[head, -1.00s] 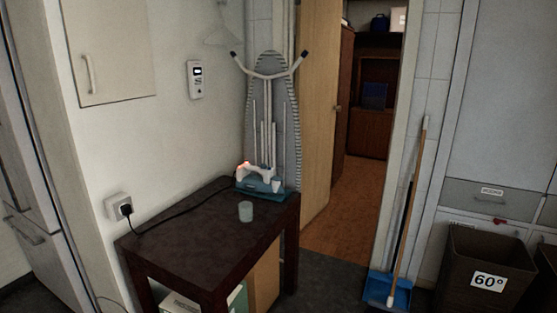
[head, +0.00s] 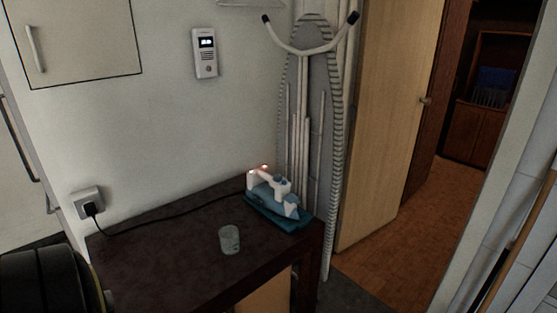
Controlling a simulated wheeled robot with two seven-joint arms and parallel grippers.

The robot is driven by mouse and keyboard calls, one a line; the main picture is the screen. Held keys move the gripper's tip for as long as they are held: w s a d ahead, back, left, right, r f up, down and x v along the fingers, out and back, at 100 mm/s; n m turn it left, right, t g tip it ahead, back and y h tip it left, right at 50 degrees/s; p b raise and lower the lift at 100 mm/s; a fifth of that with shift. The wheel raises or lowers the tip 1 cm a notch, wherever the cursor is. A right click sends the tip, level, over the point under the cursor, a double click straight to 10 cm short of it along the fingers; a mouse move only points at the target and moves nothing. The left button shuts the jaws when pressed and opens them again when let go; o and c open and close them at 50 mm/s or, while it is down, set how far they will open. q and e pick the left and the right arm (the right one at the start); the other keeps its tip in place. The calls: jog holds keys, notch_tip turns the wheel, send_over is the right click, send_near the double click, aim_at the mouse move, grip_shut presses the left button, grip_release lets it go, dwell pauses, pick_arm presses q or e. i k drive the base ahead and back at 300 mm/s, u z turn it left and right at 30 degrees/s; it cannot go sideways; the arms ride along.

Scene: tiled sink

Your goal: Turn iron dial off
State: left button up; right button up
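The iron (head: 272,188) is white and blue and rests on a teal base (head: 280,217) at the far right corner of the dark table (head: 170,260). A small red light glows near its top left. Its dial is too small to make out. A black cord runs from the iron along the back of the table to a wall socket (head: 88,203) on the left. A dark rounded part of my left arm shows at the lower left. Neither of my grippers is in view.
A clear glass (head: 230,239) stands on the table in front of the iron. A folded ironing board (head: 313,110) leans behind it against the wall. An intercom (head: 205,53) hangs above. An open wooden door (head: 390,110) and free floor lie to the right.

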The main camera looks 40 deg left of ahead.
aim_at(277, 178)
jog(key=u, duration=0.8)
jog(key=i, duration=1.15)
jog(key=u, duration=1.3)
